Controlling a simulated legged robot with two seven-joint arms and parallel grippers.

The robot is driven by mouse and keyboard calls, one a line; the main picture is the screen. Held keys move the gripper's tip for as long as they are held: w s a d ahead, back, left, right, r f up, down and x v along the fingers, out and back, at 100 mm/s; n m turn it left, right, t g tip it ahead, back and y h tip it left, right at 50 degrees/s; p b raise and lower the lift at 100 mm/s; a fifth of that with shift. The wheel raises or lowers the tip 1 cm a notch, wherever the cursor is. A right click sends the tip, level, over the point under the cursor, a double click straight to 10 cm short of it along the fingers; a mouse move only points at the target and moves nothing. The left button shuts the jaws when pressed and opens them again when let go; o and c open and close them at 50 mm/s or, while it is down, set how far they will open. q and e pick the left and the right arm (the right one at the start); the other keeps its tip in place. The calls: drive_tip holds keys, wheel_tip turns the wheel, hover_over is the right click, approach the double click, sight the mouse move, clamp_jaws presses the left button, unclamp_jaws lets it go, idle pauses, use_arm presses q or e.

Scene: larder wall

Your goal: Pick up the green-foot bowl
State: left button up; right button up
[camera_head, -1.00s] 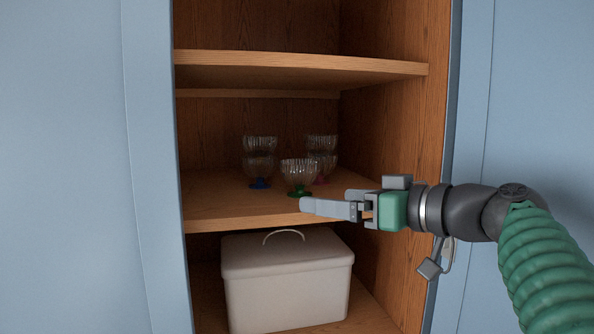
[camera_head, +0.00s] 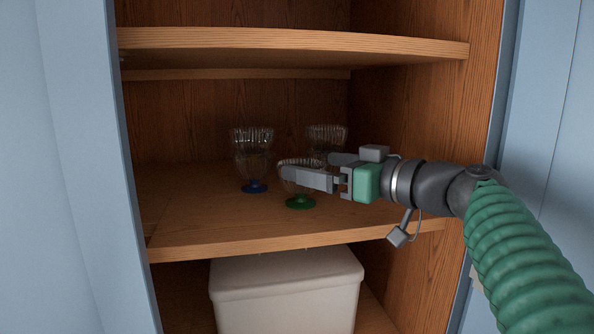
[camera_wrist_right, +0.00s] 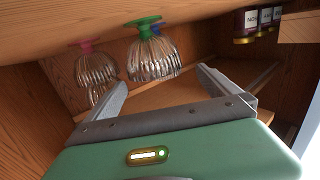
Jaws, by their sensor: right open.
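The green-foot bowl (camera_head: 300,202) is clear ribbed glass and stands upright on the middle shelf near its front. My right gripper (camera_head: 308,166) is open, and its near finger crosses in front of the bowl's side, hiding part of it. In the right wrist view, which shows things upside down, the green-foot bowl (camera_wrist_right: 153,60) appears between and just beyond the open fingertips (camera_wrist_right: 162,77). I cannot tell whether the fingers touch the glass. My left gripper is not in view.
A blue-foot glass stack (camera_head: 253,165) stands left of the bowl. Another glass stack (camera_head: 327,134) is behind; a pink-foot one shows in the wrist view (camera_wrist_right: 93,68). Labelled jars (camera_wrist_right: 246,24) show there too. The upper shelf (camera_head: 290,44) is overhead; a white bin (camera_head: 285,290) is below.

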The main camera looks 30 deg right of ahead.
drive_tip(key=w+p, duration=0.1)
drive_tip(key=w+f+p, duration=0.1)
drive_tip(key=w, duration=0.1)
drive_tip(key=w+p, duration=0.1)
drive_tip(key=w, duration=0.1)
drive_tip(key=shift+w+a+f+p, duration=0.15)
drive_tip(key=shift+f+p, duration=0.1)
drive_tip(key=shift+p, duration=0.15)
drive_tip(key=shift+w+f, duration=0.15)
drive_tip(key=shift+s+a, duration=0.15)
drive_tip(key=shift+s, duration=0.1)
drive_tip(key=shift+w+a, duration=0.3)
drive_tip(key=shift+a, duration=0.1)
drive_tip(key=c, duration=1.1)
drive_tip(key=shift+d, duration=0.1)
drive_tip(key=shift+c, duration=1.4)
drive_tip(key=shift+s+d, duration=0.1)
drive_tip(key=shift+d, duration=0.1)
